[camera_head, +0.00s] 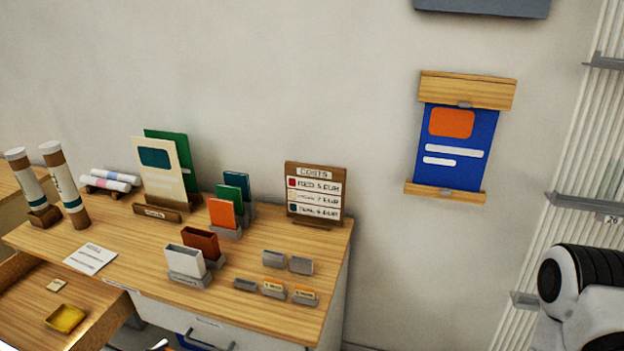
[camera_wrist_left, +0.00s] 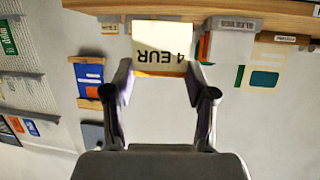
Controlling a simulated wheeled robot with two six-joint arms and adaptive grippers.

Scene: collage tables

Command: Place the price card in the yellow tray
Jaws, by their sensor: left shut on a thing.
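The price card (camera_wrist_left: 162,45), white with "4 EUR" and an orange edge, shows upside down in the left wrist view. My left gripper (camera_wrist_left: 161,72) is shut on it, with a finger at each side. Neither the card in hand nor my left gripper can be made out in the head view. The yellow tray (camera_head: 65,319) is small and shallow, on the lower wooden surface at the bottom left of the head view. My right gripper is not in view; only a white and black part of my right arm shows at the right edge.
The wooden table (camera_head: 130,250) holds several card holders, a costs board (camera_head: 316,193), standing panels and two upright tubes. A small pale card (camera_head: 56,285) lies behind the yellow tray. A white sheet (camera_head: 90,258) lies on the table's left part. A blue poster (camera_head: 456,140) hangs on the wall.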

